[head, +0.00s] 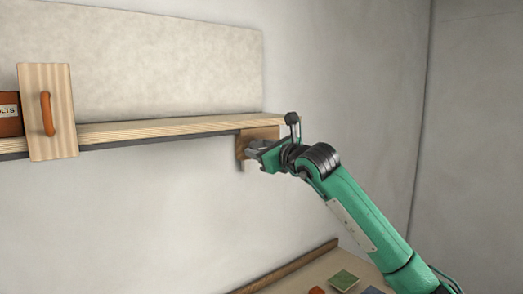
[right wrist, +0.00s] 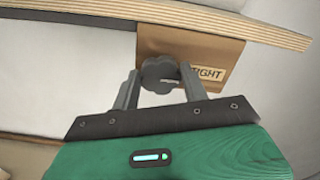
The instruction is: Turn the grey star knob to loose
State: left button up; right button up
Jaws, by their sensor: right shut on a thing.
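The grey star knob (right wrist: 160,76) sits on a brown wooden block (right wrist: 203,45) under the shelf edge. The block carries a label (right wrist: 210,75) of which "TIGHT" can be read; part of the label is hidden behind a finger. My right gripper (right wrist: 160,88) is shut on the knob, one finger on each side of it. In the head view my right gripper (head: 253,150) reaches the block (head: 262,134) from the right, and the knob is largely hidden there. My left gripper is not in view.
A plywood shelf (head: 170,127) runs along the wall above the block. A wooden panel with an orange handle (head: 47,113) and a brown box (head: 10,115) are at the left. Below, a table (head: 300,272) holds a green square piece (head: 344,280).

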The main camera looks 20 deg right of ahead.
jog(key=shift+f+n+b, duration=0.15)
jog(key=shift+n+b, duration=0.15)
jog(key=shift+b, duration=0.3)
jog(key=n+b, duration=0.5)
jog(key=n, duration=0.3)
jog(key=n+b, duration=0.6)
jog(key=n, duration=0.3)
jog(key=shift+a+f+b, duration=0.15)
jog(key=shift+b, duration=0.15)
jog(key=o, duration=0.6)
